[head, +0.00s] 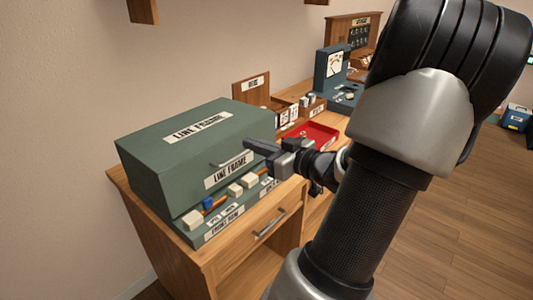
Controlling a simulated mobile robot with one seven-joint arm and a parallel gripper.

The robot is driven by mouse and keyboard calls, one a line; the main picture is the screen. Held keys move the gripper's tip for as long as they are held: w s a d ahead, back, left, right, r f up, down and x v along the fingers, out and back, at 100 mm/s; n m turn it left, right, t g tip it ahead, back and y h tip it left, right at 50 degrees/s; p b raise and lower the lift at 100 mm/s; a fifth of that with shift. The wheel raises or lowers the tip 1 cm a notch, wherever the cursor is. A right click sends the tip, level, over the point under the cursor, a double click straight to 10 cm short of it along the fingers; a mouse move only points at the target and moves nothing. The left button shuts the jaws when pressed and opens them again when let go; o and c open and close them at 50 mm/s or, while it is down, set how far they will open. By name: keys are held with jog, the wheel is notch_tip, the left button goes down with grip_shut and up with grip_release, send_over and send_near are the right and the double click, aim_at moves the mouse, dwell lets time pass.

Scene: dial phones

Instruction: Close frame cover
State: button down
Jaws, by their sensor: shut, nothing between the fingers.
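The line frame's green cover (190,140) is a box-shaped lid with a "LINE FRAME" label on top and another on its front. It stands over the frame base (212,232) on a wooden cabinet. A small handle (219,163) shows on the cover's front. My gripper (250,148) is shut and empty at the cover's front right upper edge. It overlaps that edge in the picture; I cannot tell whether it touches. The gripper hides part of the cover's right end. Whether the cover sits fully down is unclear.
Cream blocks (193,218) and a blue block (208,202) line the base's front ledge. A red tray (318,133) and a blue-green meter device (333,68) stand behind to the right. The cabinet drawer (268,227) is shut. Open floor lies at right.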

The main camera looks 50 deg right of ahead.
jog(key=w+f+b, duration=0.1)
jog(key=w+f, duration=0.1)
jog(key=w+f+b, duration=0.1)
jog(key=f, duration=0.1)
jog(key=shift+w+f, duration=0.2)
jog(key=shift+w, duration=0.15)
jog(key=f+b, duration=0.1)
jog(key=s+f+t+b, duration=0.1)
jog(key=f, duration=0.1)
jog(key=shift+s+f, duration=0.1)
jog(key=shift+f, duration=0.1)
jog(key=shift+s, duration=0.2)
jog(key=s+r+p, duration=0.1)
jog(key=s+p, duration=0.2)
jog(key=s, duration=1.4)
jog(key=shift+r, duration=0.15)
